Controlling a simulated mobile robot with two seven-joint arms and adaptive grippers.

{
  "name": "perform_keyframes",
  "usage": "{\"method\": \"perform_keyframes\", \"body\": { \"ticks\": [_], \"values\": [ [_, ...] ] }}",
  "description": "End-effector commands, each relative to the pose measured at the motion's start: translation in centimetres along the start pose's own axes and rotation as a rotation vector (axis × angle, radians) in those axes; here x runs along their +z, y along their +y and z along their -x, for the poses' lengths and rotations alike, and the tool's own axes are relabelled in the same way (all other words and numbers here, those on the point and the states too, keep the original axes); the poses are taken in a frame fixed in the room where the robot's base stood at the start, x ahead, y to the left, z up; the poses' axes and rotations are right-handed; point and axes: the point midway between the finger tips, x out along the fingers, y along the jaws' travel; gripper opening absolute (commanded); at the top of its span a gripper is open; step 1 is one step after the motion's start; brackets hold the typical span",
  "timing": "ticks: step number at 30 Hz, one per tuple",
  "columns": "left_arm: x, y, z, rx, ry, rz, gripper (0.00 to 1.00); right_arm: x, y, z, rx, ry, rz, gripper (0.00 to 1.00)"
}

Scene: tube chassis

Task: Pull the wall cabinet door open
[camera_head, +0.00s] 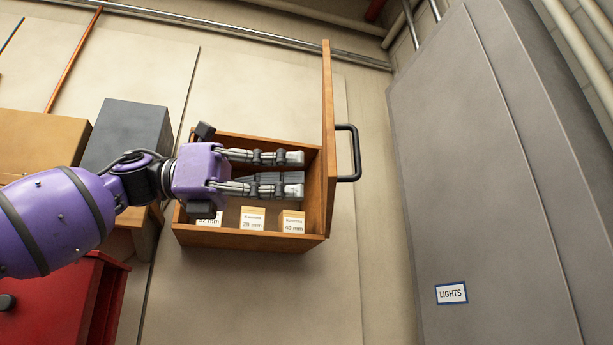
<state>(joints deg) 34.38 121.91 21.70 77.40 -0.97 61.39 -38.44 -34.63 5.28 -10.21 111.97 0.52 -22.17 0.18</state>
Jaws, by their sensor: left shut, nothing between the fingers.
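The wooden wall cabinet (255,241) hangs on the wall near the middle of the view, with its front open. Its door (328,110) stands swung out at the cabinet's right side and shows nearly edge-on. The door's black bar handle (355,155) is on the side facing right. My left gripper (297,172) is in front of the cabinet opening, fingers pointing right toward the inner face of the door. It is shut and empty, and its fingertips are left of the door; I cannot tell whether they touch it. It hides part of the interior. My right gripper is out of view.
Several small labelled boxes (252,218) stand inside the cabinet. A large grey cabinet (460,180) with a LIGHTS label fills the right side, with a gap of bare wall before it. A dark grey box (128,132) and a red cabinet (55,310) are at left.

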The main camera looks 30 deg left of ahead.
Motion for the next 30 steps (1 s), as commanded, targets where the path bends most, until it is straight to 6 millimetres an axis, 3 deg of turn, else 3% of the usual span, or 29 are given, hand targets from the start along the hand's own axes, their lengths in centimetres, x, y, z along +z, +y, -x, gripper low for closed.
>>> {"method": "perform_keyframes", "body": {
  "ticks": [6, 14, 23, 30],
  "values": [
    [0.1, -0.1, -2.5, 0.000, 0.001, 0.000, 0.00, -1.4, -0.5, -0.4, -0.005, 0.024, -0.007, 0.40],
    [0.1, -0.1, -3.0, 0.000, -0.002, -0.001, 0.00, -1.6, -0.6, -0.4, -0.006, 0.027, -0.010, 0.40],
    [0.1, -0.1, -3.2, 0.002, -0.001, -0.001, 0.00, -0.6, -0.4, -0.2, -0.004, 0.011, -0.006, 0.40],
    [-0.1, -0.1, -5.0, 0.025, 0.003, 0.001, 0.00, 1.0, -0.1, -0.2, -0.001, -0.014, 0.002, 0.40]
  ]
}}
